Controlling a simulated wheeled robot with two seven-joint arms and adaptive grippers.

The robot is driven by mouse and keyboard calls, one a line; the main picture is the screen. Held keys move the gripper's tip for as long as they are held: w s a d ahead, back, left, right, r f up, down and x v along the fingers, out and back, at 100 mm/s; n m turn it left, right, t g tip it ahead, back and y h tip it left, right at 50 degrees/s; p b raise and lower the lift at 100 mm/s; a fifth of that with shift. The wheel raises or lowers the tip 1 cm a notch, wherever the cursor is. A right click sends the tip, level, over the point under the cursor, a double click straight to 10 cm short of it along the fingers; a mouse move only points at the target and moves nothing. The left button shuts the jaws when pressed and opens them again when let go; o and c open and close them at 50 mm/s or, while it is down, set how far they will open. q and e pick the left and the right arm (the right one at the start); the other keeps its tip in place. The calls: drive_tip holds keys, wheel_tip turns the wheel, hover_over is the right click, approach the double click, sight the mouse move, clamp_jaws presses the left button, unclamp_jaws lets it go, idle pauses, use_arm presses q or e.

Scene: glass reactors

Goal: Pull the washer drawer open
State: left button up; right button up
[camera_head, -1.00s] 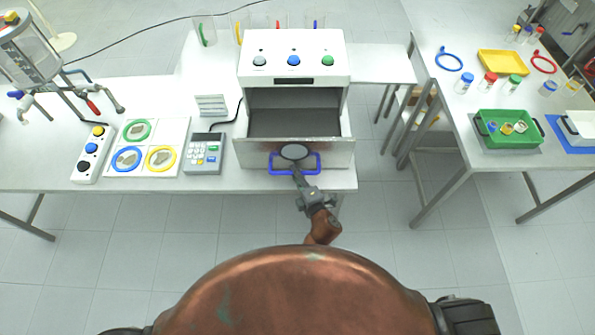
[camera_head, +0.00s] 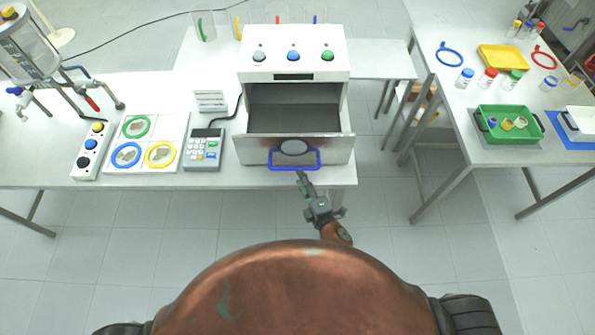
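The washer (camera_head: 293,61) is a white box with grey, blue and green buttons on top, standing on the table. Its drawer (camera_head: 254,146) is pulled out toward me, and its dark grey inside shows empty. A blue handle (camera_head: 272,164) and a grey oval plate (camera_head: 292,147) are on the drawer front. My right gripper (camera_head: 302,178) is just in front of and below the handle, apart from it. Its fingers are small and seen from above, so I cannot tell whether they are open or shut. My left gripper is not in view.
Left of the washer stand a keypad device (camera_head: 204,150), a white board with coloured rings (camera_head: 146,142) and a button strip (camera_head: 92,150). A glass reactor (camera_head: 27,48) is at far left. The right table holds a green tray (camera_head: 509,134) and a yellow tray (camera_head: 502,61). Floor before the drawer is clear.

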drive_tip(key=v, duration=0.5)
drive_tip(key=shift+s, duration=0.2)
idle(0.3)
drive_tip(key=s+d+f+m+g+h, duration=0.1)
drive_tip(key=s+d+f+m+g, duration=0.2)
drive_tip(key=f, duration=0.9)
drive_tip(key=s+d+f+m+g+h+b, duration=0.1)
drive_tip(key=s+d+f+m, duration=0.4)
drive_tip(key=f, duration=0.7)
drive_tip(key=s+d+f+m+g+h, duration=0.1)
drive_tip(key=s+d+f+g+h, duration=0.3)
drive_tip(key=f, duration=0.8)
drive_tip(key=s+d+f+m+g, duration=0.2)
drive_tip(key=s+f, duration=0.4)
drive_tip(key=s, duration=0.4)
drive_tip(key=s+d+f+m+g, duration=0.2)
drive_tip(key=s+d+f+m, duration=0.3)
drive_tip(key=s, duration=0.6)
drive_tip(key=s+d+f+m+g+b, duration=0.1)
drive_tip(key=s+d+f+m+g, duration=0.1)
drive_tip(key=s+d+f, duration=0.5)
drive_tip(key=s+f+m, duration=0.1)
drive_tip(key=s+f, duration=0.1)
drive_tip(key=s, duration=0.1)
drive_tip(key=shift+s+f+y, duration=0.25)
drive_tip(key=shift+s+y, duration=0.05)
drive_tip(key=shift+s, duration=0.1)
